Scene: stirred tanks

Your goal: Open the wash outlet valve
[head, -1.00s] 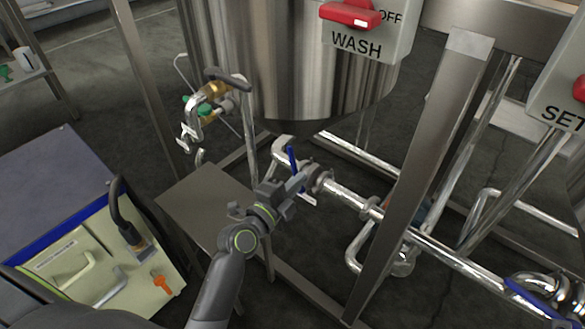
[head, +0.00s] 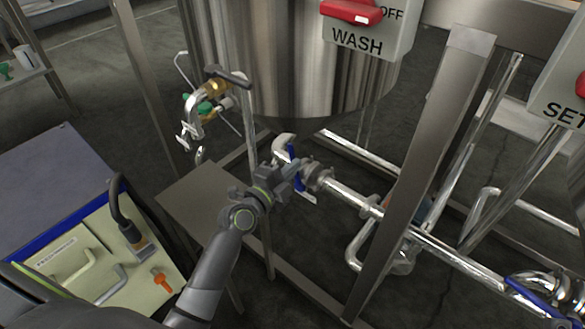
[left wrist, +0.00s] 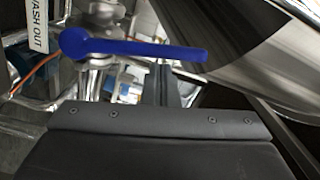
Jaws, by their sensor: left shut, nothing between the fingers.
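The wash outlet valve's blue lever handle (head: 297,183) is on the pipe below the WASH tank (head: 290,75), partly hidden by my gripper in the head view. In the left wrist view the blue handle (left wrist: 140,49) lies across the picture, its round hub at the left near a white tag (left wrist: 38,25) whose visible letters read "ASH OUT". My left gripper (head: 290,170) is right at the handle, shut and empty. In the left wrist view its fingers (left wrist: 165,82) point at the handle's right part; whether they touch it I cannot tell. My right gripper is out of view.
A control box (head: 365,38) with a red WASH switch hangs on the tank. A steel frame leg (head: 425,165) and pipes stand to the right of the valve. A brass-and-green valve (head: 207,100) is at the upper left. A cart (head: 60,175) is at the left.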

